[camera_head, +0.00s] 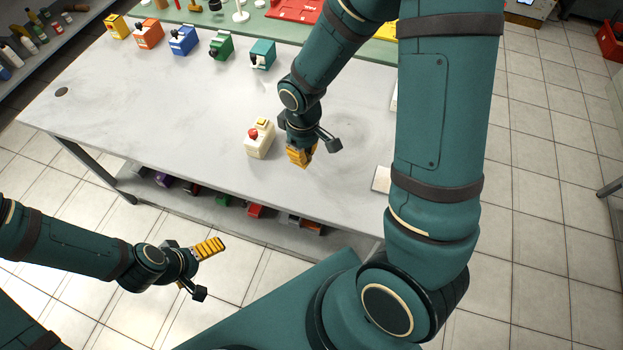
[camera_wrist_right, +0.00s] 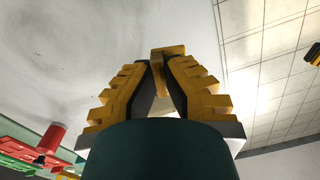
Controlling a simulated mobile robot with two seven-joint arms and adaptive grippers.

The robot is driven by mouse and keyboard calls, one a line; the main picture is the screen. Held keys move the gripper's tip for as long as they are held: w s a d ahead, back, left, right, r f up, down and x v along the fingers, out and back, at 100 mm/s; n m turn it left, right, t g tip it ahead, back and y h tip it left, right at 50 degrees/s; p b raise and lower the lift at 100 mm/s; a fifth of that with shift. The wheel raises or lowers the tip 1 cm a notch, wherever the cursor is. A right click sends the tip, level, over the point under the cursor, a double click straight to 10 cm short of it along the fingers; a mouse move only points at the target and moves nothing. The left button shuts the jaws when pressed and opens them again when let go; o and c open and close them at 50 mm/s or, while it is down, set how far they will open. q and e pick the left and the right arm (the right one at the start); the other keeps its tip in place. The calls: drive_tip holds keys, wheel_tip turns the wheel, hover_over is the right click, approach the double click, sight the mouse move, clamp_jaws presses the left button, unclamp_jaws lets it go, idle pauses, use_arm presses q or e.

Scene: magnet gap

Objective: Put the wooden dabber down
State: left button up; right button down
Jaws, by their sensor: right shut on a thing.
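My right gripper (camera_head: 300,158) is low over the grey table (camera_head: 150,100), beside a cream box with a red knob. In the wrist view, its yellow stepped fingers (camera_wrist_right: 163,72) close in on a small tan piece, the wooden dabber (camera_wrist_right: 157,68), held between the tips. In the head view the dabber is hidden by the fingers. I cannot tell whether it touches the table. My left gripper (camera_head: 209,248) is away from the table, over the floor at lower left. Its fingers are seen side-on, and whether they are apart is unclear.
The cream box with a red knob (camera_head: 260,139) stands just left of my right gripper. Several coloured boxes, such as a green one (camera_head: 220,47), line the back. A pale flat piece (camera_head: 381,179) lies at the right front edge. The table's left middle is clear.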

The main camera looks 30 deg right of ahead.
drive_tip(key=d+n, duration=0.2)
drive_tip(key=n+b, duration=0.1)
drive_tip(key=b, duration=0.2)
hover_over(315, 180)
wheel_tip(315, 180, down, 7)
drive_tip(key=shift+f, duration=0.2)
wheel_tip(315, 180, down, 3)
drive_tip(key=shift+f+b, duration=0.15)
drive_tip(key=shift+b, duration=0.5)
use_arm(q)
drive_tip(key=f, duration=0.1)
drive_tip(key=w+f, duration=0.1)
drive_tip(key=f, duration=0.2)
drive_tip(key=shift+w+f, duration=0.25)
drive_tip(key=shift+f, duration=0.05)
drive_tip(key=shift+f, duration=0.1)
